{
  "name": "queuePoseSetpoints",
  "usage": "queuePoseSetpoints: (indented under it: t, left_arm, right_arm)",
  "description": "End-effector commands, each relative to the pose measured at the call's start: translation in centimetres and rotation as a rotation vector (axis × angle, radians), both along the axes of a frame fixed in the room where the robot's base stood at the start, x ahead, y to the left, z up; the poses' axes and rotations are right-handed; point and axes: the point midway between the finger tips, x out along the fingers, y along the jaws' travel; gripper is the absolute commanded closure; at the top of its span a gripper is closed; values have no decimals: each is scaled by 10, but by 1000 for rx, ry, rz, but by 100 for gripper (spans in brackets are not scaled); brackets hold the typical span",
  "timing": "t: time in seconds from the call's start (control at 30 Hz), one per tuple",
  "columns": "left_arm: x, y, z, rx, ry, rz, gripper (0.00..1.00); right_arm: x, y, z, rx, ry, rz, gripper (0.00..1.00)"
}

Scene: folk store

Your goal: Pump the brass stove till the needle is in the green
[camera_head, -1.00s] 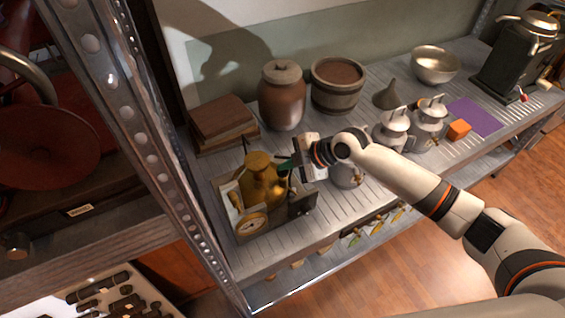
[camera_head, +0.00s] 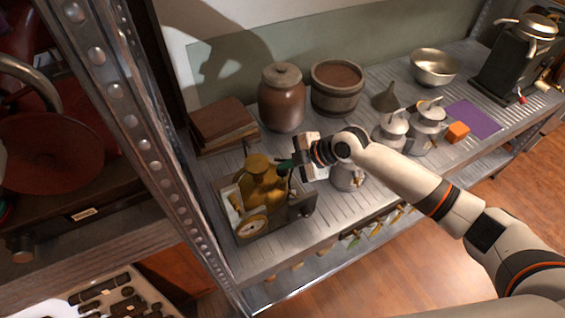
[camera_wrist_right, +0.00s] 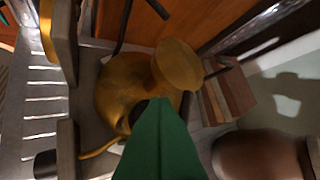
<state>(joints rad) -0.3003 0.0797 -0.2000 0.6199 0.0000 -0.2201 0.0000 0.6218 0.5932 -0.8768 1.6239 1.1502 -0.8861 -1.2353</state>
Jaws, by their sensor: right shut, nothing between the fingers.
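The brass stove (camera_head: 265,190) stands on the near left part of the metal shelf, in a grey tray-like base. Its round white-faced gauge (camera_head: 252,226) faces the front; the needle and any green zone are too small to read. My right gripper (camera_head: 285,165) is shut and empty, its green fingertips at the upper right of the stove body. In the right wrist view the shut green fingers (camera_wrist_right: 160,135) overlap the brass body (camera_wrist_right: 115,85) below its round cap (camera_wrist_right: 178,65); contact cannot be told. A thin dark rod (camera_head: 245,148) shows behind the stove. My left gripper is not in view.
Books (camera_head: 222,124), a brown jar (camera_head: 282,98) and a wooden tub (camera_head: 337,88) stand behind the stove. Several metal cans stand right of my gripper, one (camera_head: 348,176) close under my wrist. A steel post (camera_head: 150,150) rises at the left.

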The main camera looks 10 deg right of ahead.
Motion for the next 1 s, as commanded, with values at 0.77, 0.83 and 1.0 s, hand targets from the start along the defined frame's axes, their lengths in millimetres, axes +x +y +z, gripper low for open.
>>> queuePoseSetpoints:
  t: [0.77,0.83,1.0]
  left_arm:
    - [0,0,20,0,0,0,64]
    - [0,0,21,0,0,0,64]
    - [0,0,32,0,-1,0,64]
  right_arm:
    - [1,0,28,1,0,-1,100]
    - [1,0,30,0,-1,-1,100]
    - [1,0,44,0,-2,0,100]
